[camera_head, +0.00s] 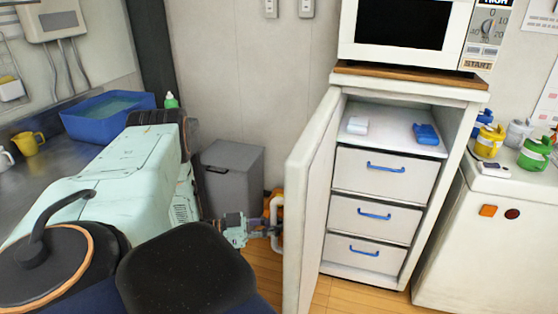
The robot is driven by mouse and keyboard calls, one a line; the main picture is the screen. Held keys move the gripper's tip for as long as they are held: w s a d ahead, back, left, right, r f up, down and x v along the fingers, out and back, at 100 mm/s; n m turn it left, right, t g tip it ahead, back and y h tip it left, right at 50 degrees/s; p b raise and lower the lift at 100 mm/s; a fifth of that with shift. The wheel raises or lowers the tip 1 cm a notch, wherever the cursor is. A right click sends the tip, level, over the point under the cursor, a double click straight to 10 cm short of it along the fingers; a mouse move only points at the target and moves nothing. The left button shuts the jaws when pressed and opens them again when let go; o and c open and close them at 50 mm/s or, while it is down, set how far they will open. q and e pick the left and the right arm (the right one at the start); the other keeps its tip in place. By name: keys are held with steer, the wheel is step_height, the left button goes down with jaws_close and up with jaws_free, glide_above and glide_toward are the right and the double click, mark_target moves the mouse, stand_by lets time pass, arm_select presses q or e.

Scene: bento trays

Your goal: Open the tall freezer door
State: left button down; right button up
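The tall freezer (480,110) stands right of centre with its door (306,215) swung wide open to the left. Inside are a top shelf and several white drawers with blue handles. My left gripper (268,229) comes in from the left and reaches this handle. It is small in the view, and I cannot tell whether its fingers are closed around the handle. My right gripper is out of view.
A microwave (347,48) sits on a wooden board on the freezer. A grey bin (233,182) stands behind my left arm. A blue basin (108,115) is on the left counter. A white cabinet (475,245) with bottles stands to the right.

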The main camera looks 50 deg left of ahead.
arm_select(q)
steer(key=shift+s+f, duration=0.2)
steer(key=shift+s, duration=0.1)
steer(key=c, duration=1.7)
jaws_free()
steer(key=o, duration=0.4)
steer(key=shift+s+r, duration=0.1)
steer(key=shift+r, duration=0.15)
steer(key=shift+w, duration=0.2)
steer(key=v, duration=1.2)
